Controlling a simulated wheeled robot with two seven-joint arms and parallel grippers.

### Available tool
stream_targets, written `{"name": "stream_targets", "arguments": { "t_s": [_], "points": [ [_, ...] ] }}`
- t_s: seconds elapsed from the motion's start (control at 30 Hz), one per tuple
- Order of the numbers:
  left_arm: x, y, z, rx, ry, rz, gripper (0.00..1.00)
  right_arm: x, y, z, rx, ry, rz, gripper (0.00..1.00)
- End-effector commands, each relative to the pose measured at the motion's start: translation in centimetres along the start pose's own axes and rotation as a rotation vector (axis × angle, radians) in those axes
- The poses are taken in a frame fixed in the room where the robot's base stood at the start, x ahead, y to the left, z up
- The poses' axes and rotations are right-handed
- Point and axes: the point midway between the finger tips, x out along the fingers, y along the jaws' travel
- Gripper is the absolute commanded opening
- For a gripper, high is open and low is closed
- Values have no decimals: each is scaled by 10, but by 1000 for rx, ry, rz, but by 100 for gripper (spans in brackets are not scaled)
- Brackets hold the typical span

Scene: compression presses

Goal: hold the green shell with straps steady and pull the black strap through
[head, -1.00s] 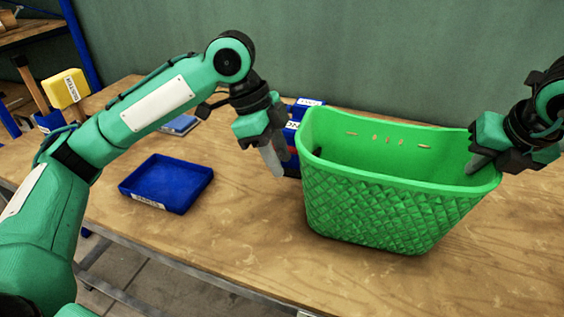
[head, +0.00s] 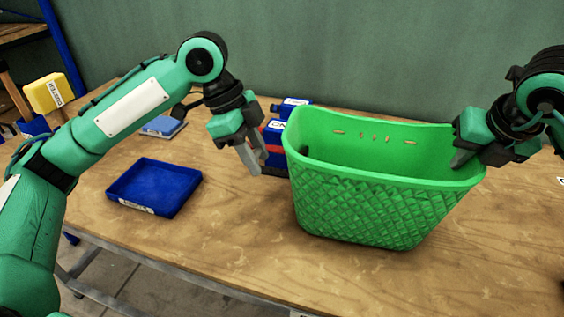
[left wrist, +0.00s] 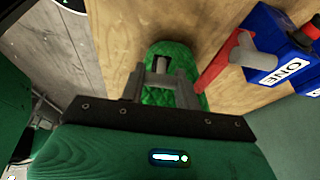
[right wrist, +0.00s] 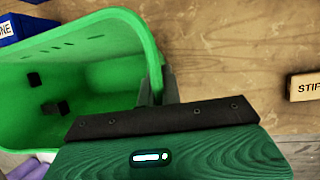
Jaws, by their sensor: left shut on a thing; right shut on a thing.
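The green shell (head: 375,205), a woven-sided basket shape, stands upright on the wooden table. My right gripper (head: 462,155) is shut on its right rim; the right wrist view shows the fingers (right wrist: 157,90) on either side of the rim. My left gripper (head: 254,168) is just left of the shell, shut. A dark strip, seemingly the black strap (head: 274,171), runs from its fingertips toward the shell's left side. The left wrist view shows the shell's end beyond the fingers (left wrist: 163,80); what they grip is hard to make out. Dark patches show inside the shell.
A labelled wooden block (right wrist: 304,86) lies right of the shell. The front table is clear.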

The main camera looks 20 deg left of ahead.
Motion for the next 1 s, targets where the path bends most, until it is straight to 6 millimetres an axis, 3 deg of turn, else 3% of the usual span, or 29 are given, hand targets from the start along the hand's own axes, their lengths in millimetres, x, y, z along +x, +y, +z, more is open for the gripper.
{"name": "stream_targets", "arguments": {
  "t_s": [1.0],
  "points": [
    [-12, 0, 29, -2, -2, -1, 5, 0, -1, 0, 2, 0, -2, 0]
  ]
}}
